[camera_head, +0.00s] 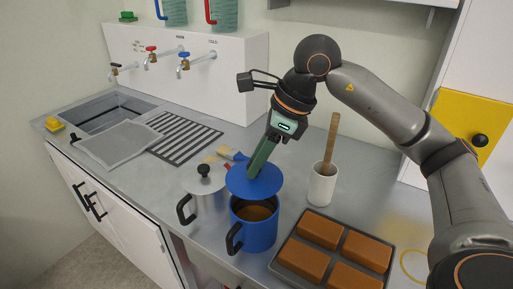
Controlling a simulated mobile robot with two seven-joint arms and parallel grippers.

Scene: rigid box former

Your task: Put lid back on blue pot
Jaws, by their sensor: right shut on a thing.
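The blue pot (258,234) stands upright on the counter, with brown contents showing through its open mouth and a black handle on its left. My right gripper (257,172) is shut on the blue lid (254,183). It holds the lid above the back of the pot's mouth, slightly tilted. The lid covers the far rim in this view, so I cannot tell whether it touches the pot. The lid's knob is hidden between the fingers. My left gripper is not in view.
A silver pot (207,207) with its lid on stands just left of the blue pot. A tray of brown loaves (281,266) lies to the right. A white cup (322,184) with a wooden tool stands behind the tray. A sink (108,113) is at the back left.

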